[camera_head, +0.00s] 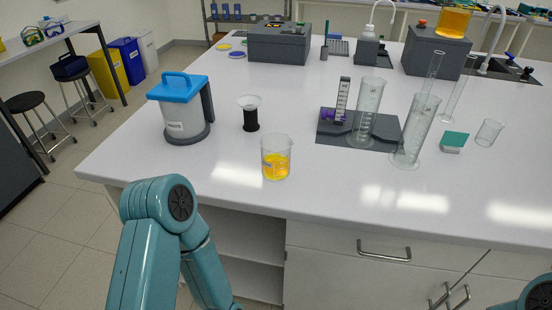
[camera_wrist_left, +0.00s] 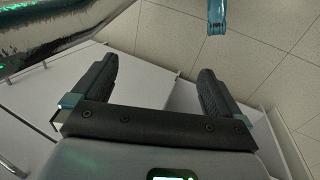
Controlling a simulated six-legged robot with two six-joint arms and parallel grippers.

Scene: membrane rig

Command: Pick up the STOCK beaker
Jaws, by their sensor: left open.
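A glass beaker with yellow liquid (camera_head: 276,165) stands upright on the white counter near its front edge. I take it for the STOCK beaker, but I cannot read a label on it. My left arm comes in at the lower left of the head view, in front of the counter; its gripper is out of sight there. In the left wrist view my left gripper (camera_wrist_left: 155,85) is open, with its two black fingers wide apart and nothing between them. No beaker shows in that view. Of my right arm only a bit shows at the lower right corner.
A blue-lidded container (camera_head: 185,115) and a small black-based funnel (camera_head: 250,115) stand left of the beaker. Graduated cylinders (camera_head: 413,135) stand at a dark mat (camera_head: 340,133) on the right. The counter (camera_head: 330,195) is clear around the beaker. A cabinet handle (camera_head: 383,252) juts out below.

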